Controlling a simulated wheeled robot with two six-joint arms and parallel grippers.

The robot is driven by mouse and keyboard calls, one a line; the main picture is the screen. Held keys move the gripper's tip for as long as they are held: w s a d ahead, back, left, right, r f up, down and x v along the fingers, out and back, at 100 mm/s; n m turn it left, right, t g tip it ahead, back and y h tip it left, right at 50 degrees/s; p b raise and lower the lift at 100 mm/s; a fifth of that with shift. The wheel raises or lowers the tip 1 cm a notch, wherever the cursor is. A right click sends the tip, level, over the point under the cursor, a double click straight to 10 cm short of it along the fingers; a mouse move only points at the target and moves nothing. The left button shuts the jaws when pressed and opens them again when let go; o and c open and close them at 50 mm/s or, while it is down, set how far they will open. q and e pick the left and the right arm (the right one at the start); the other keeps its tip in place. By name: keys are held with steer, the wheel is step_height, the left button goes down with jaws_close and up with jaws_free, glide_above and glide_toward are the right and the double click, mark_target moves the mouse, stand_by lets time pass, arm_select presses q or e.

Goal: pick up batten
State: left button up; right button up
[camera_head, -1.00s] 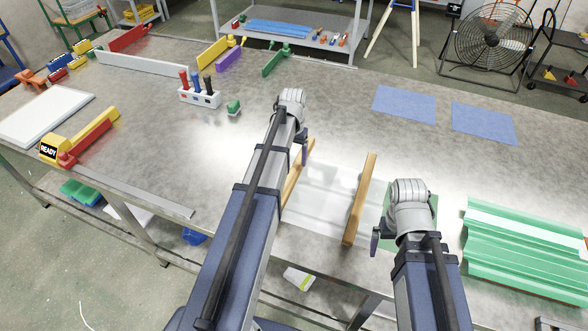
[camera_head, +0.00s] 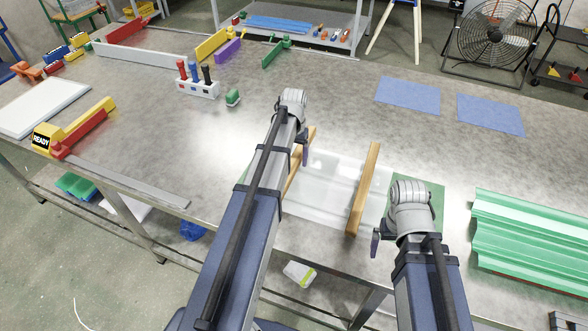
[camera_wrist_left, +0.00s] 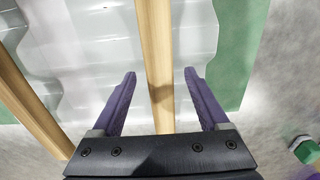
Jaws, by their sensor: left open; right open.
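Two wooden battens lie on a clear corrugated sheet (camera_head: 330,190). The left batten (camera_head: 293,180) is partly hidden by my left arm in the head view. The right batten (camera_head: 363,190) shows along its length. My left gripper (camera_head: 303,148) is over the left batten. In the left wrist view its two purple fingers (camera_wrist_left: 159,72) are open, one on each side of this batten (camera_wrist_left: 155,40), with gaps and no grip. The other batten (camera_wrist_left: 28,105) is at the left there. My right gripper (camera_head: 378,238) is open beside the sheet's right side; its fingers are mostly hidden.
Green corrugated sheets (camera_head: 530,235) lie at the right. Two blue sheets (camera_head: 408,95) lie further back. A white tool holder (camera_head: 198,88) and a green block (camera_head: 232,97) stand left of my left arm. A READY sign (camera_head: 42,140) is at the far left.

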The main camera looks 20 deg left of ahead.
arm_select(q)
step_height(320, 180, down, 2)
steer(key=shift+b, duration=0.55)
steer(key=shift+r, duration=0.1)
jaws_close()
stand_by(0.4)
